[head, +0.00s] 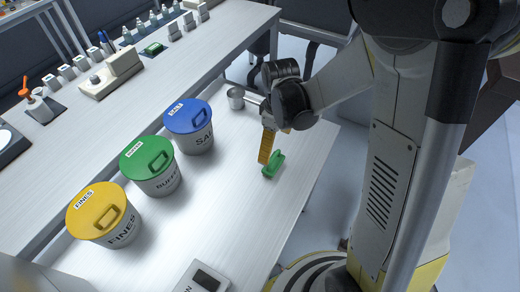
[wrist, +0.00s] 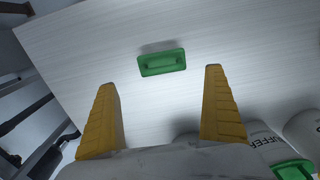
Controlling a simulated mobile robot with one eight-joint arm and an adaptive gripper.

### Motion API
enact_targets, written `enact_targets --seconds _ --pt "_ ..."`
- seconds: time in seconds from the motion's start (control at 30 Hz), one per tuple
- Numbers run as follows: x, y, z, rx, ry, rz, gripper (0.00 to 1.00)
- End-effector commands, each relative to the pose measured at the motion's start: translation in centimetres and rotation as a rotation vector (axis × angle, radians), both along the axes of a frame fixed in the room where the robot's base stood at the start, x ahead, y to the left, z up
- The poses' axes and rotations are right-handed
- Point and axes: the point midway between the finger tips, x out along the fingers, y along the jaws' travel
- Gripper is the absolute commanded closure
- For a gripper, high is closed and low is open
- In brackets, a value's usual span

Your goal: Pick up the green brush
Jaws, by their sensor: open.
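The green brush (head: 273,164) lies on the white table near its right edge in the head view. In the wrist view the green brush (wrist: 162,63) lies flat on the table, beyond the fingertips and roughly between their lines. My gripper (head: 266,158) has yellow fingers pointing down beside the brush. In the wrist view my gripper (wrist: 163,76) is open, with nothing between its fingers. The fingers look apart from the brush. In the head view, one finger overlaps the brush's left side.
Lidded tubs with blue (head: 188,116), green (head: 146,158) and yellow (head: 97,211) lids stand left on the white table (head: 225,205). A scale (head: 203,280) is at the front. The table between tubs and brush is clear.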

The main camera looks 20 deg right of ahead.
Motion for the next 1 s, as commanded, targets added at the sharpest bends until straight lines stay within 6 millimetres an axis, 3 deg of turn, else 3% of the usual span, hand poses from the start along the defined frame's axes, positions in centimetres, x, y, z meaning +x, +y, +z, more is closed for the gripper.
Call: enact_targets --seconds 0.2,0.47,0.73,1.0 --pt "0.0 0.0 -4.0 0.0 0.0 0.0 0.0" --pt "0.0 0.1 -5.9 0.0 0.0 0.0 0.0" --pt "-0.1 0.4 -10.0 0.0 0.0 0.0 0.0" --pt "-0.1 0.4 -10.4 0.0 0.0 0.0 0.0"
